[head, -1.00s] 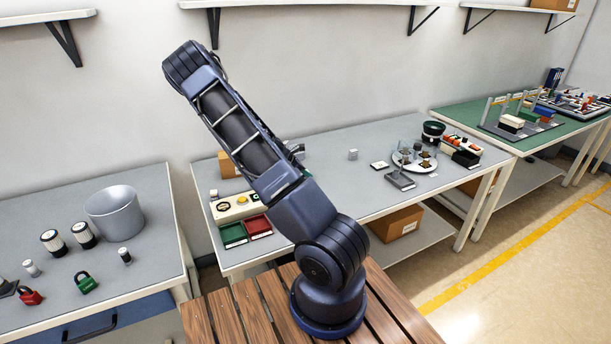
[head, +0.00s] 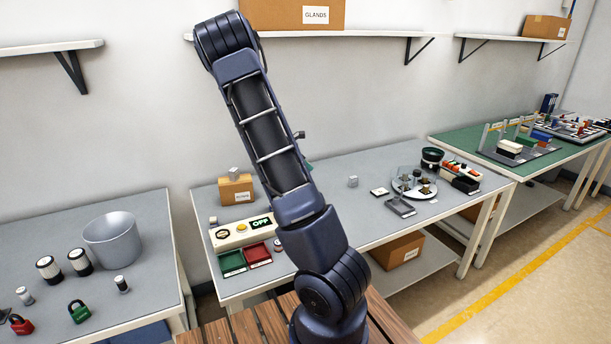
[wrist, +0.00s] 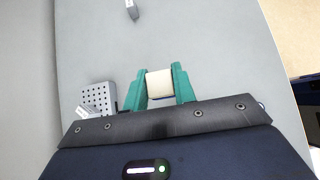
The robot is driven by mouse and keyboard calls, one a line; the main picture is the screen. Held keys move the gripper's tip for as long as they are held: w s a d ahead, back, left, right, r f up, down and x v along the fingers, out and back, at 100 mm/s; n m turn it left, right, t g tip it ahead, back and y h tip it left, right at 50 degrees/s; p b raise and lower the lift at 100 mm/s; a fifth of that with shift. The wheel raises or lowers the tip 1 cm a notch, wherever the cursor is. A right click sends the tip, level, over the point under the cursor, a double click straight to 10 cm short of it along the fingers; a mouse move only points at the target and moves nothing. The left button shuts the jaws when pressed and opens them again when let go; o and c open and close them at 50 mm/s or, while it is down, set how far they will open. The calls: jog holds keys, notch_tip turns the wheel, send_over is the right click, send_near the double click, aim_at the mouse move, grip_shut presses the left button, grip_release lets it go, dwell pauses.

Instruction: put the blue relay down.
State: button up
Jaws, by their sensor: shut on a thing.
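In the wrist view my gripper (wrist: 158,72), with teal fingers, is shut on a small block, which I take to be the blue relay (wrist: 160,84). It shows a cream face and a thin blue edge at its lower side. A grey surface lies behind it; whether the block touches that surface I cannot tell. In the head view my arm hides the block and most of the gripper; only a bit of teal shows beside the arm.
In the wrist view a grey perforated block (wrist: 98,96) stands left of the fingers. In the head view the middle bench holds a control box (head: 240,233), a green tray (head: 232,263), a red tray (head: 257,254), a grey cube (head: 353,181) and a round plate (head: 408,194).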

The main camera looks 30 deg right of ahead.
jog(key=shift+r, duration=1)
jog(key=s+a+f+m+g+y, duration=0.25)
jog(key=a+m, duration=0.35)
jog(key=a, duration=0.6)
jog(key=s+a+f+m+g+y, duration=0.1)
jog(key=s+a+m+g+y, duration=0.3)
jog(key=a, duration=0.8)
jog(key=a+f+m+g+y, duration=0.2)
jog(key=a+m, duration=0.5)
jog(key=a, duration=0.6)
jog(key=s+a+r+m+t+y, duration=0.25)
jog(key=s+a+m, duration=0.25)
jog(key=a, duration=0.5)
jog(key=s+a+r+m+t+y, duration=0.1)
jog(key=s+a+r+m+y, duration=0.3)
jog(key=a, duration=0.5)
jog(key=s+a+r+m+t+y, duration=0.25)
jog(key=s+a+m, duration=0.35)
jog(key=a, duration=0.4)
jog(key=shift+n+g, duration=0.35)
jog(key=shift+n, duration=0.15)
jog(key=f, duration=1.9)
jog(key=shift+s+f, duration=0.1)
jog(key=shift+s, duration=0.15)
jog(key=o, duration=0.6)
jog(key=shift+f, duration=0.15)
jog(key=o, duration=0.4)
